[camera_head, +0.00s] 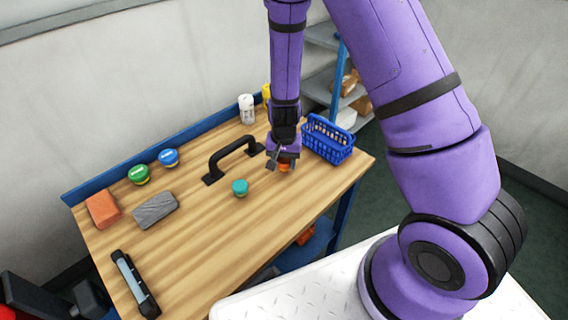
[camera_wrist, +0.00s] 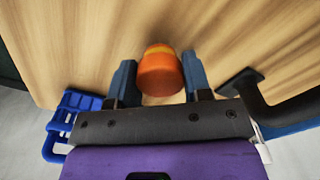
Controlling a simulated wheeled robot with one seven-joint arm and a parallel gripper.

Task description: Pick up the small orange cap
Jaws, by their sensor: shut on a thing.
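The small orange cap (camera_wrist: 159,74) sits between the two blue-grey fingers of my gripper (camera_wrist: 158,80) in the wrist view. It is orange with a yellower band on its far edge. In the head view the cap (camera_head: 284,168) shows as a bit of orange under my gripper (camera_head: 282,163), mostly hidden by it. My gripper is shut on the cap, low over the wooden table. I cannot tell whether the cap touches the tabletop.
A blue basket (camera_head: 328,140) stands just right of my gripper. A black handle (camera_head: 232,158) and a teal cap (camera_head: 240,187) are to its left. Green (camera_head: 138,174) and blue (camera_head: 169,157) lids, an orange block (camera_head: 103,209) and a grey block (camera_head: 155,209) lie farther left. The front middle is clear.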

